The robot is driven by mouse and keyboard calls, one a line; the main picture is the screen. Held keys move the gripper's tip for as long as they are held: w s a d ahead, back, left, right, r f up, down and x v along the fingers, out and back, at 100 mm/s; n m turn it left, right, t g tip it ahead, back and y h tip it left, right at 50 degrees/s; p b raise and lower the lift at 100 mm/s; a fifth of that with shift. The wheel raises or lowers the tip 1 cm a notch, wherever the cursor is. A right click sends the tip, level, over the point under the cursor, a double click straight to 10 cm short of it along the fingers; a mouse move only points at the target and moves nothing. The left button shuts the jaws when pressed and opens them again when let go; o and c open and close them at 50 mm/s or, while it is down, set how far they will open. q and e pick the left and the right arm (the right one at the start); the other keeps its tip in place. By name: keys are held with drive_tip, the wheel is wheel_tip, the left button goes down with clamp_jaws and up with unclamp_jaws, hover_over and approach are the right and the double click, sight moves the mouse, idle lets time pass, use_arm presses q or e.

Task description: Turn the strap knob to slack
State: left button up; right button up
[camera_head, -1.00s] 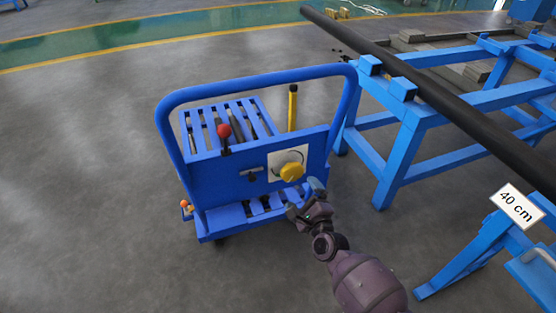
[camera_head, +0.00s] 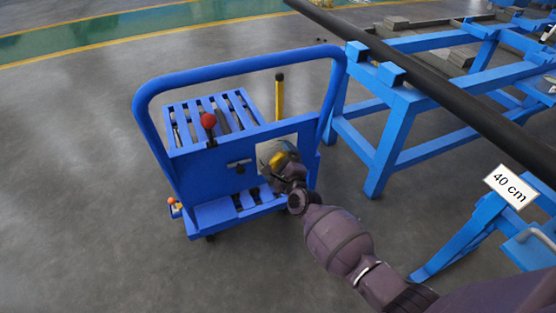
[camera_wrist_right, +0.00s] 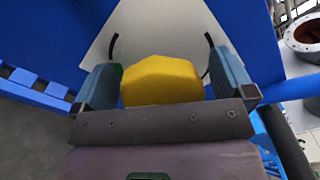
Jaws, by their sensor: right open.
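The yellow strap knob (camera_head: 277,160) sits on a pale plate (camera_head: 292,141) on the panel of a blue cart. In the right wrist view the knob (camera_wrist_right: 161,80) lies between the two fingers of my right gripper (camera_wrist_right: 162,82), which is open around it. Small gaps seem to show at the sides of the knob, so the fingers stand apart from it. Curved black marks flank the knob on the plate (camera_wrist_right: 150,30). In the head view my right gripper (camera_head: 284,168) covers part of the knob. My left gripper is not in view.
A blue trestle (camera_head: 395,135) carrying a long black pipe (camera_head: 440,95) stands to the right. Floor at left is clear.

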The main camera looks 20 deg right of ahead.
drive_tip(key=c, duration=0.9)
